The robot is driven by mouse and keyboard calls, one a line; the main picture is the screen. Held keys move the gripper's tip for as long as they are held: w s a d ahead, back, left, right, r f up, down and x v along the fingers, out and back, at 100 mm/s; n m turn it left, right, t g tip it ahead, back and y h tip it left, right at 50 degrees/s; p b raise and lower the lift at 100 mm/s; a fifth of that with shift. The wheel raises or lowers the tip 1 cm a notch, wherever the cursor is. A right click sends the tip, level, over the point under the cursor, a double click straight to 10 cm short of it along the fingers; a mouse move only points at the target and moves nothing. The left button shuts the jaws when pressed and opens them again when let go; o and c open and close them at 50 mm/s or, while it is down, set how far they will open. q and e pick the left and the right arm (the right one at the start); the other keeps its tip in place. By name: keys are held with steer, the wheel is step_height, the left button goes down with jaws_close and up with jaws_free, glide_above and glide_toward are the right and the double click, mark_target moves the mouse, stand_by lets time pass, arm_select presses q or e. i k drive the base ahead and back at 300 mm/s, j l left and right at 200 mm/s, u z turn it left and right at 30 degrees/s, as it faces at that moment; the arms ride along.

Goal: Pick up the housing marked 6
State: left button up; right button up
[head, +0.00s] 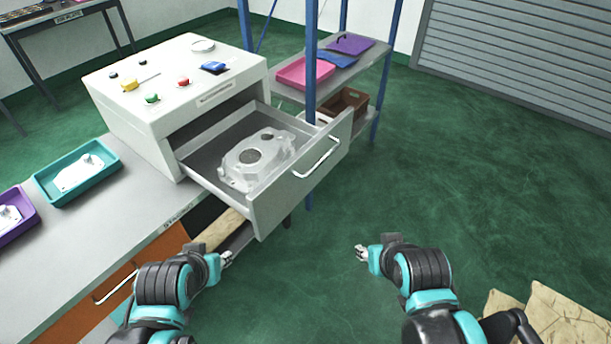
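A silver cast aluminium housing (238,171) with a dark round opening lies in the open drawer (209,178) of a white cabinet (173,110). No number can be read on it. A smaller pale casting (78,174) lies in a teal tray (46,192) on the bench at left, and another (9,217) lies in a purple tray at the left edge. My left gripper (229,258) is below the drawer's front, apart from the housing. My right gripper (359,253) is over the floor, right of the drawer. Both fingertips are too small to judge.
The drawer juts out over the floor, with a bar handle (317,158) on its front. Small items sit on the cabinet's top. A blue-posted shelf behind holds a pink tray (305,73) and a brown crate (346,103). Cardboard (568,318) lies at bottom right. Floor at right is clear.

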mark_target(269, 148)
steer(key=i+z, duration=0.3)
steer(key=i, duration=0.15)
steer(key=i+j+z, duration=0.1)
steer(key=i+z, duration=0.2)
steer(key=i, duration=0.1)
